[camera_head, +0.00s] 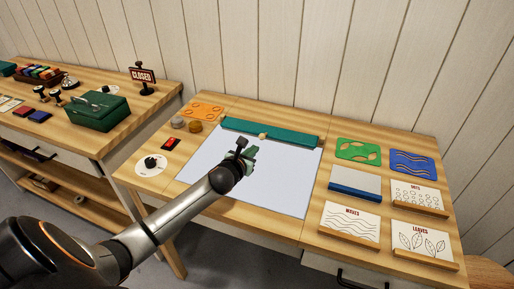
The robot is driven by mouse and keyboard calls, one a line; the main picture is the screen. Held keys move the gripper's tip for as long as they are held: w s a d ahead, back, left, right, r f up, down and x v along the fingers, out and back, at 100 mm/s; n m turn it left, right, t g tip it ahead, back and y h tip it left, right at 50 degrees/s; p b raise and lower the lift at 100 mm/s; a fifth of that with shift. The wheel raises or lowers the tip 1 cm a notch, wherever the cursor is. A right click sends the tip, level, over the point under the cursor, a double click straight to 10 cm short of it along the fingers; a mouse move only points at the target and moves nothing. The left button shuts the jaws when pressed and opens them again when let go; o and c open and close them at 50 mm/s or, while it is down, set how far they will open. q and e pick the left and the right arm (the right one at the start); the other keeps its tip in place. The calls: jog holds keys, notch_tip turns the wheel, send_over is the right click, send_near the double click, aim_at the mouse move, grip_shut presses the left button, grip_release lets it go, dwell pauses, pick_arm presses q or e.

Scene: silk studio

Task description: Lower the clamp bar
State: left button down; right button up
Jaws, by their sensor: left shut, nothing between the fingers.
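The green clamp bar (289,137) runs along the back edge of the pale board (278,184) on the wooden table. A small light knob (262,136) sits at the bar's front, left of its middle. The bar looks tilted up at the back, but its exact angle is hard to tell. My left gripper (246,150) is shut and empty, over the back left of the board, just in front of the knob. I cannot tell whether it touches the bar. My arm covers part of the board's left side. My right gripper is not in view.
At the left of the table are a round dial (151,163), a red switch (171,144) and an orange stencil (203,111). At the right are a green stencil (358,150), a blue stencil (413,164), a blue-edged block (355,184) and pattern cards. A second table (110,130) stands left.

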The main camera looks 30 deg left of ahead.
aim_at(258, 141)
pick_arm(q)
jog(key=shift+x, duration=1.8)
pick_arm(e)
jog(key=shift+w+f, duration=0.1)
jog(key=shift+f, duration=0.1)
pick_arm(q)
jog(key=shift+r, duration=0.1)
jog(key=shift+w+r+p, duration=0.35)
jog(key=shift+r+p, duration=0.55)
jog(key=shift+p, duration=0.05)
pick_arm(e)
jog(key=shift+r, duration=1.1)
